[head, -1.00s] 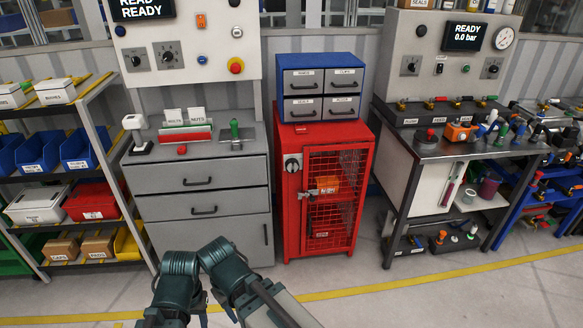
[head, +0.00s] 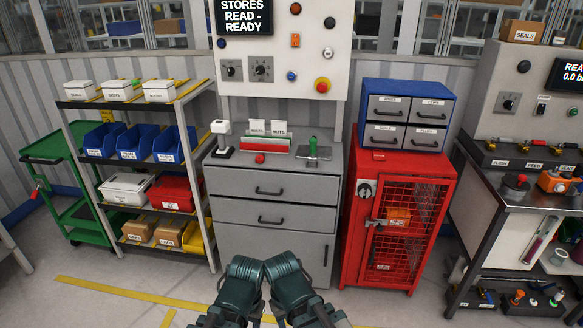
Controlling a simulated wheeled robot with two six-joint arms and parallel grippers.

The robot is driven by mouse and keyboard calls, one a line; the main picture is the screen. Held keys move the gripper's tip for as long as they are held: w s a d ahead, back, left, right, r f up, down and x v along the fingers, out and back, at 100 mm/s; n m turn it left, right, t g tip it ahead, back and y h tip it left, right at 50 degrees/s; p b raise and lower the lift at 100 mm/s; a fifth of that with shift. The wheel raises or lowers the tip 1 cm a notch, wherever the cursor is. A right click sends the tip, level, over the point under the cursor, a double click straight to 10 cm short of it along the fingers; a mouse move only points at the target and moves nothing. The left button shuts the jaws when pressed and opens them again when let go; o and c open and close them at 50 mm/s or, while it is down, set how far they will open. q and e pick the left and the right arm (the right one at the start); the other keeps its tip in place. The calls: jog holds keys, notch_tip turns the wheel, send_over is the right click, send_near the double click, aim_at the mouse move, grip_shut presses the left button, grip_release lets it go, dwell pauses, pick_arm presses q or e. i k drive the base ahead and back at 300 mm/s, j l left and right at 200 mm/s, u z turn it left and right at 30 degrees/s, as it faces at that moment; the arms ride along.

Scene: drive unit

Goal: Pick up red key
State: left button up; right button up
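I cannot make out a red key for certain in the head view. A red cage cabinet (head: 400,222) with a mesh door and a latch stands right of centre. Dark joints of my two arms show at the bottom centre, in front of the drawer unit. No gripper fingertips are in view.
A shelf rack (head: 72,104) with bins and a green cart (head: 45,148) stand to the left. A workbench (head: 504,195) stands at the right. A control panel (head: 283,75) rises behind the drawer unit. The floor in front is clear, with yellow lines.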

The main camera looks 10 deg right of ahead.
aim_at(260, 159)
jog(key=i+j+z, duration=0.25)
jog(key=i+j, duration=0.25)
jog(key=i+j+z, duration=0.15)
jog(key=i+j, duration=0.15)
jog(key=i+j+z, duration=0.15)
jog(key=i+j, duration=0.2)
jog(key=i+j+z, duration=0.15)
jog(key=i+j, duration=0.15)
jog(key=i+j+z, duration=0.1)
jog(key=i+j, duration=0.15)
jog(key=j, duration=0.2)
jog(key=i+j+z, duration=0.15)
jog(key=j, duration=0.25)
jog(key=i+j+z, duration=0.15)
jog(key=i+j, duration=0.15)
jog(key=j, duration=0.15)
